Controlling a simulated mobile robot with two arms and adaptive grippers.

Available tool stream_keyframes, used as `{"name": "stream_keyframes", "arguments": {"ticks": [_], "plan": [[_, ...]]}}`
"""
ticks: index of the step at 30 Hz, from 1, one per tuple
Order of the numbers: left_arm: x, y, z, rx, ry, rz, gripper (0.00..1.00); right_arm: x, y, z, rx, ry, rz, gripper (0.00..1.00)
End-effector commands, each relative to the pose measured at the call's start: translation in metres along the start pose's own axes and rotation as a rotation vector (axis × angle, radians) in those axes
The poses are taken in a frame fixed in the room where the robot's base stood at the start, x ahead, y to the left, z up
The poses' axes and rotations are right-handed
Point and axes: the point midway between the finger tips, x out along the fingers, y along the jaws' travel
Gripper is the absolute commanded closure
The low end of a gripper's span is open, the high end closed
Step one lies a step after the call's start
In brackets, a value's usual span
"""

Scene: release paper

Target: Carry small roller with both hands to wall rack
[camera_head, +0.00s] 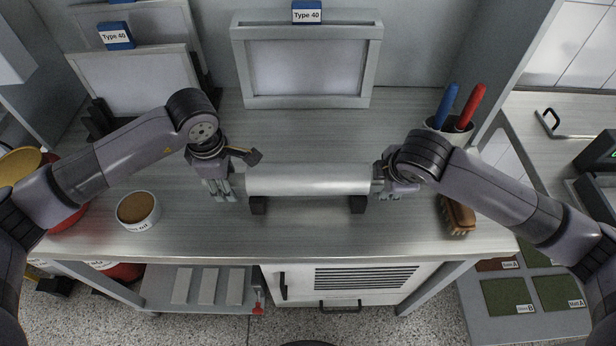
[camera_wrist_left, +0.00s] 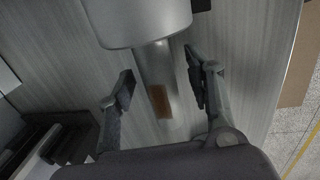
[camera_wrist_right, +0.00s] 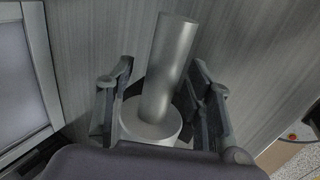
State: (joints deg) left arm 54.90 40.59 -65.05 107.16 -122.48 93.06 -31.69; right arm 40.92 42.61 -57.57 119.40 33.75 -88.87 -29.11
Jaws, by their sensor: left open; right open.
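The small roller (camera_head: 308,180), a smooth silver cylinder, lies horizontally across two black supports on the workbench. My left gripper (camera_head: 226,182) is at its left end with fingers open. In the left wrist view the roller's wide body (camera_wrist_left: 145,20) is at the top, and a narrower shaft lies between the parted fingers (camera_wrist_left: 160,92). My right gripper (camera_head: 386,181) is at the right end; in the right wrist view its open fingers (camera_wrist_right: 158,95) stand on either side of the metal cylinder (camera_wrist_right: 170,60). I cannot make out a wall rack for certain.
Black supports (camera_head: 357,204) stand under the roller. Behind it is a framed panel (camera_head: 376,62) labelled Type 40. A round tin (camera_head: 138,211) is at left; a cup with blue and red handles (camera_head: 465,105) and a brush (camera_head: 458,216) are at right. The bench front is clear.

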Motion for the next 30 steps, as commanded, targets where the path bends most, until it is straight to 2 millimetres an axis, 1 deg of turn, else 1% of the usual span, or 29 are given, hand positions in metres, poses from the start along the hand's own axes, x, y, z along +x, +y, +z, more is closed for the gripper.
{"name": "stream_keyframes", "arguments": {"ticks": [6, 7, 27, 28, 30], "plan": [[0.0002, -0.0001, 0.0001, 0.000, 0.000, 0.000, 0.52, 0.0001, 0.0000, -0.0001, 0.000, 0.000, 0.000, 0.52], [0.0002, -0.0001, 0.0001, 0.000, 0.000, 0.000, 0.53, 0.0000, 0.0000, -0.0002, 0.000, 0.000, 0.000, 0.53], [-0.0002, 0.0001, -0.0001, 0.000, 0.000, 0.000, 0.98, -0.0004, 0.0002, 0.0000, 0.000, 0.000, 0.000, 0.98], [-0.0003, 0.0001, -0.0001, 0.000, 0.000, 0.000, 1.00, -0.0004, 0.0002, 0.0000, 0.000, 0.000, 0.000, 1.00], [-0.0003, 0.0002, -0.0001, 0.000, 0.000, 0.000, 1.00, -0.0004, 0.0003, 0.0000, 0.000, 0.000, 0.000, 1.00]]}}
